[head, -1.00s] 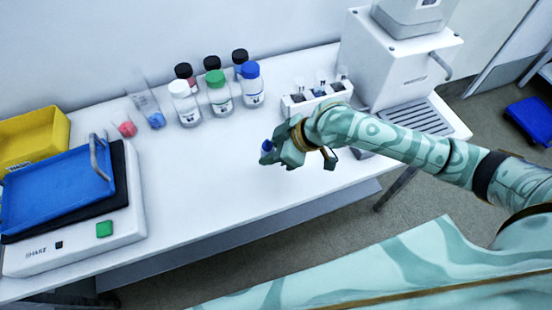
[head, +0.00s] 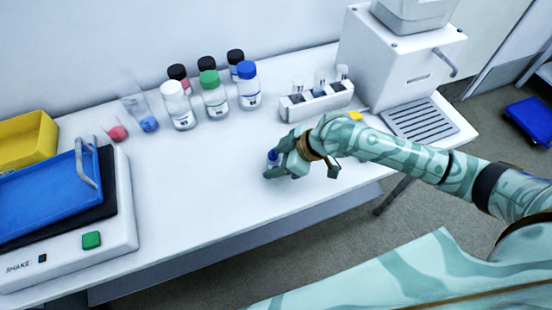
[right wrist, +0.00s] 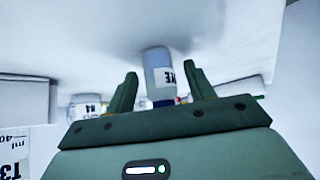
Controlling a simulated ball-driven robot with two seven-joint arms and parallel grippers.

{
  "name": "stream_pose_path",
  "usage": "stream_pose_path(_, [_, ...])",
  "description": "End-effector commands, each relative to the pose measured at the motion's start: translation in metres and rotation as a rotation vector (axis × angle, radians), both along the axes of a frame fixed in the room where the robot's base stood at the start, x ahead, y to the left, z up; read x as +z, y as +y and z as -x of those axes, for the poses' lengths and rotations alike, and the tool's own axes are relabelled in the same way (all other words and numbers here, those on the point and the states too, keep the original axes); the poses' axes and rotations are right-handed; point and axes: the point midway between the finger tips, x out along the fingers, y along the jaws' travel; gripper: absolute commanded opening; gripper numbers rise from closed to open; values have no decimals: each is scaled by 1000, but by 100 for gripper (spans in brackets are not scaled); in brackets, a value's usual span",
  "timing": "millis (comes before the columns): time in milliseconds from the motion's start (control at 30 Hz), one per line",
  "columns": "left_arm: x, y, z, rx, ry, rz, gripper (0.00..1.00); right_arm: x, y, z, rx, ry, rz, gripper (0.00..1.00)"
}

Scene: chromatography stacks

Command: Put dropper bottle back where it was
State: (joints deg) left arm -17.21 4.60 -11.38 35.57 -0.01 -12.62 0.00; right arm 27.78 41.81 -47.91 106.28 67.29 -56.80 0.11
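The small dropper bottle (head: 272,156) has a blue cap and is mostly hidden behind my right gripper in the head view. In the right wrist view the bottle (right wrist: 162,72) shows a pale body with a dark-lettered label and its blue cap towards the palm. My right gripper (head: 277,166) is low over the middle of the white bench. In the wrist view its fingers (right wrist: 160,80) are apart, one on each side of the bottle, with a gap visible on both sides. The bottle's far end is at or very near the bench top. My left gripper is not in view.
A white rack (head: 316,104) with several vials stands behind, beside a white machine (head: 400,65). Capped bottles (head: 213,100) cluster at the back. A shaker (head: 70,250) with a blue tray is at the left. The bench around the gripper is clear.

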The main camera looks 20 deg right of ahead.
Motion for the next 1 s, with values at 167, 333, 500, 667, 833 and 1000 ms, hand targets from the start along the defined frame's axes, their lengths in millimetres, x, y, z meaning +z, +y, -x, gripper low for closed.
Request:
stream_pose_path(167, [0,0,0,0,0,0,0,0,0,0,0,0,0,53])
stream_pose_path(333, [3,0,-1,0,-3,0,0,8,-3,2,-1,-2,1,53])
stream_pose_path(500, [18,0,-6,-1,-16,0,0,36,-22,13,0,-5,4,53])
stream_pose_path(667, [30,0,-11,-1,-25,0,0,65,-43,27,-1,-4,4,53])
stream_pose_path(833, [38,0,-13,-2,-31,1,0,86,-59,38,0,-1,1,53])
stream_pose_path(1000, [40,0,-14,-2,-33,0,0,94,-65,43,1,0,0,53])
